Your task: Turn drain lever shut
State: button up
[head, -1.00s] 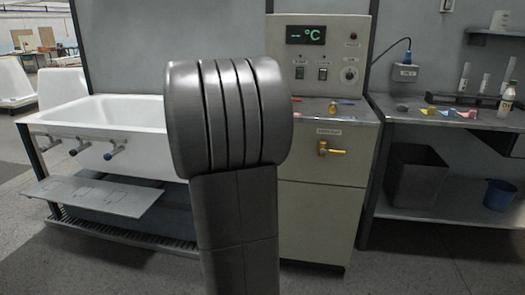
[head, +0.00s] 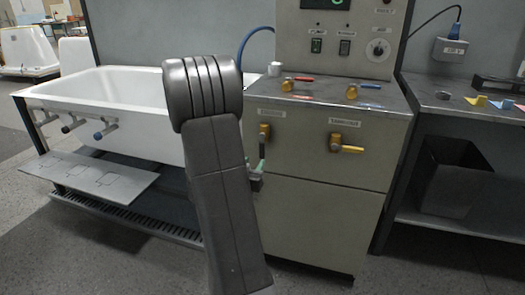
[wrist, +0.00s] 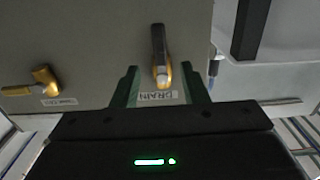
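The drain lever (head: 264,132) is a brass valve with a dark handle on the front of the beige cabinet. In the head view its handle hangs down, partly hidden by my arm. In the wrist view the lever (wrist: 159,48) shows with its DRAIN label (wrist: 158,96) upside down. My gripper (wrist: 162,70) is open; its two green fingers appear on either side of the lever's brass part, with gaps on both sides. In the head view my gripper (head: 257,178) is mostly hidden behind my arm, just below the lever. I cannot tell how far it is from the panel.
A second brass lever (head: 345,144) is on the same cabinet (head: 320,225), to the right, its handle sideways. Red- and blue-handled valves sit on top. A white bathtub (head: 130,95) stands left, with a grey shelf (head: 90,177) below. A bench with a dark bin (head: 452,178) stands right.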

aim_at(261, 151)
jog(key=b+x, duration=0.1)
jog(key=x, duration=0.8)
jog(key=shift+w+d, duration=0.1)
jog(key=shift+w, duration=0.15)
jog(key=shift+c, duration=0.4)
grip_shut()
